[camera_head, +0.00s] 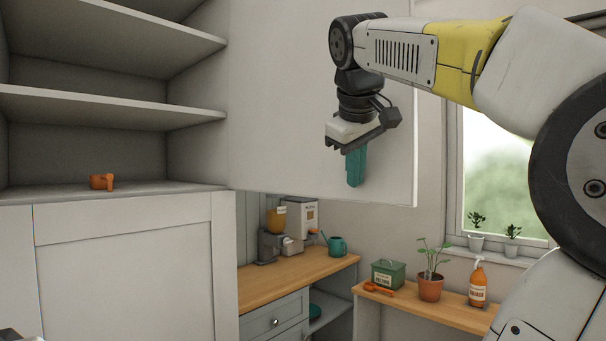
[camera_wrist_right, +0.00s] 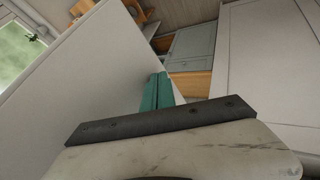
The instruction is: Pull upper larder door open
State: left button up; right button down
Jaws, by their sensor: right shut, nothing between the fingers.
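The upper larder door (camera_head: 290,100) is a plain pale panel, swung wide open to the right of the larder shelves. It also shows as the large pale panel in the right wrist view (camera_wrist_right: 85,85). No handle shows on the visible face. My right gripper (camera_head: 354,182) hangs in front of that face near its free right edge, its teal fingers pointing down. The fingers, also in the right wrist view (camera_wrist_right: 156,90), are shut and empty. I cannot tell whether they touch the door.
The open larder has pale shelves (camera_head: 110,105), with a small orange object (camera_head: 102,181) on the lowest. The lower larder door (camera_head: 125,270) is closed. Beyond stand a wooden counter (camera_head: 290,272) with kitchen items and a ledge (camera_head: 415,306) with a potted plant (camera_head: 430,287) and bottle (camera_head: 478,285).

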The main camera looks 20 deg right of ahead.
jog(key=w+d, duration=0.1)
jog(key=d, duration=0.1)
jog(key=w+d, duration=0.1)
jog(key=d, duration=0.1)
jog(key=w+d, duration=0.1)
jog(key=d, duration=0.2)
jog(key=shift+w+d, duration=0.1)
jog(key=shift+w, duration=0.1)
